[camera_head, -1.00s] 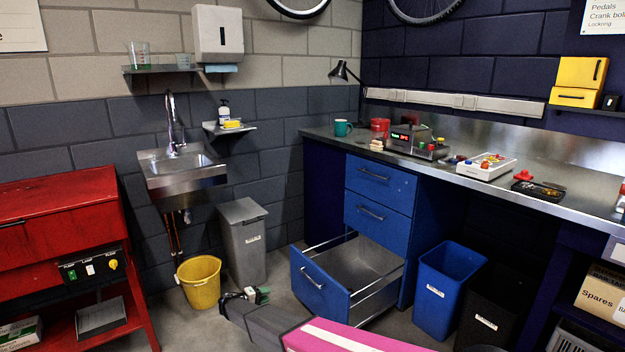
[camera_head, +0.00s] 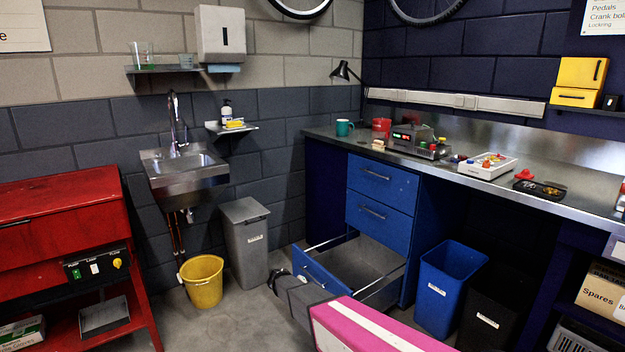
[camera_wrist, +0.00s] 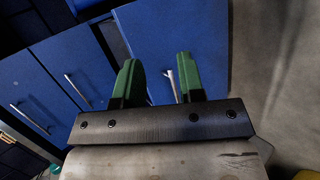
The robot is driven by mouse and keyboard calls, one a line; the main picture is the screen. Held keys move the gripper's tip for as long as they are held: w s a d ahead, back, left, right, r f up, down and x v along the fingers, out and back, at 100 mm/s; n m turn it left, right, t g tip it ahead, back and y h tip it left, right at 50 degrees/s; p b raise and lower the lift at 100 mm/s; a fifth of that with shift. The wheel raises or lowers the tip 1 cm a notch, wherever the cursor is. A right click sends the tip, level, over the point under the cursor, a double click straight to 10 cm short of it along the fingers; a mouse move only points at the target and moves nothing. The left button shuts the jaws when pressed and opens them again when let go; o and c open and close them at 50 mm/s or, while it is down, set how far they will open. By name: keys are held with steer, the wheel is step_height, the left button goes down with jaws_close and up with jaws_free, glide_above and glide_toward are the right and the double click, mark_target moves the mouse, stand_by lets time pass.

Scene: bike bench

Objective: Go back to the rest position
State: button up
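My gripper (camera_wrist: 158,78) shows in the wrist view with its two green fingers spread apart and nothing held between them. Blue drawer fronts lie beyond the fingers, and a metal handle (camera_wrist: 173,86) shows between them, close to the right finger. In the head view my arm reaches in from the bottom, and its dark end is in front of the open bottom drawer (camera_head: 372,262), covering part of its front. The fingers are too small to make out there.
The bottom drawer stands pulled out; the two blue drawers above (camera_head: 382,180) are shut. A yellow bucket (camera_head: 203,284) and grey bin (camera_head: 245,240) stand left of it, a blue bin (camera_head: 440,290) right. A red cabinet (camera_head: 60,230) is at the left. Floor between is clear.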

steer(key=s+d+r+m+g+y, duration=0.1)
steer(key=s+d+r+m+y, duration=0.1)
steer(key=s+d+r+y, duration=0.3)
steer(key=s+d+r+m+g+y, duration=0.1)
steer(key=s+d+r+m+y, duration=0.1)
steer(key=s+d+r+y, duration=0.3)
steer(key=s+d+r, duration=0.4)
steer(key=s+d, duration=0.5)
steer(key=s, duration=0.2)
steer(key=shift+s+d+r+g, duration=0.15)
steer(key=shift+s+d+g, duration=0.05)
steer(key=shift+s+g, duration=0.1)
